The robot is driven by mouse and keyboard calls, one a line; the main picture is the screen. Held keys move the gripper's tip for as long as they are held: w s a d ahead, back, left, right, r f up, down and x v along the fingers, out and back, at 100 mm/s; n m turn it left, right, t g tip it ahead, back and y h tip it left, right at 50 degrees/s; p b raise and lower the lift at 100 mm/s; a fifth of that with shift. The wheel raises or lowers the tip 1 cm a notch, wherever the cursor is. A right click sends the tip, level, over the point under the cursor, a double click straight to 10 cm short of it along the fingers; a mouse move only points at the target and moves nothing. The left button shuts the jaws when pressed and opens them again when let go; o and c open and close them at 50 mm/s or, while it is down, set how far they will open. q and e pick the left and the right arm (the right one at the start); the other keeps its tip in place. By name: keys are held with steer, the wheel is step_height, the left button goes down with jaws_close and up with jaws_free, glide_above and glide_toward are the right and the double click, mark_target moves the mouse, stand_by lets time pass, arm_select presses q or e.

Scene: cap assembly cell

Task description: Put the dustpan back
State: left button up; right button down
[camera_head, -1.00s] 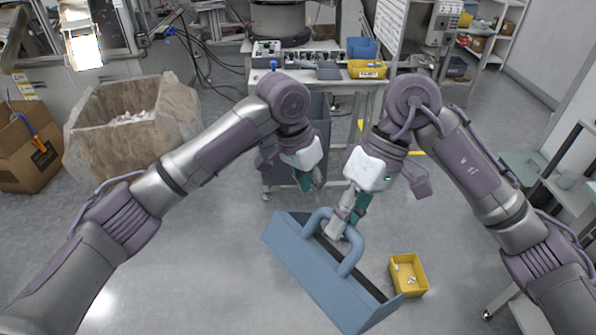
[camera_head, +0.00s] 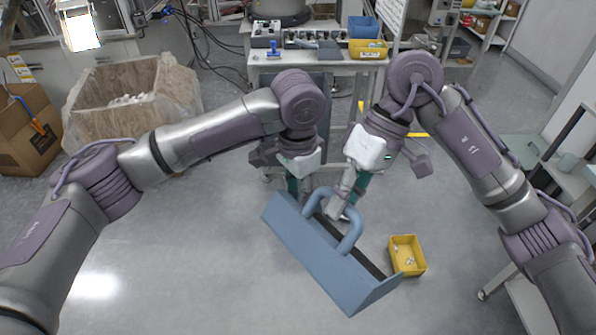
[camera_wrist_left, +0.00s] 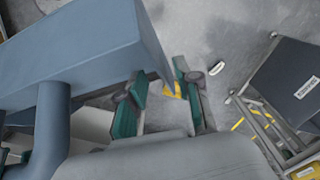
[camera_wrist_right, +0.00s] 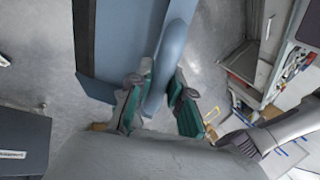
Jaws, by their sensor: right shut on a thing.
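The blue dustpan (camera_head: 318,250) hangs tilted in the middle of the head view, with its looped handle (camera_head: 350,240) on the upper side. My right gripper (camera_head: 349,197) is shut on the handle; in the right wrist view the handle (camera_wrist_right: 168,60) runs between its fingers (camera_wrist_right: 158,105). My left gripper (camera_head: 298,187) is beside the upper left end of the dustpan. In the left wrist view its fingers (camera_wrist_left: 160,92) are apart, and a corner of the dustpan (camera_wrist_left: 95,45) shows close to them. Whether they touch it I cannot tell.
A yellow bin (camera_head: 407,257) with small white parts is close to the right end of the dustpan. A workbench (camera_head: 320,55) with bins stands behind. A large wrapped box (camera_head: 130,115) is at the left, a shelf cart (camera_head: 560,180) at the right. Floor at lower left is clear.

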arm_select(q)
steer(key=shift+f, duration=1)
jaws_close()
steer(key=shift+d, duration=0.1)
arm_select(e)
steer(key=c, duration=1.5)
jaws_free()
steer(key=o, duration=0.5)
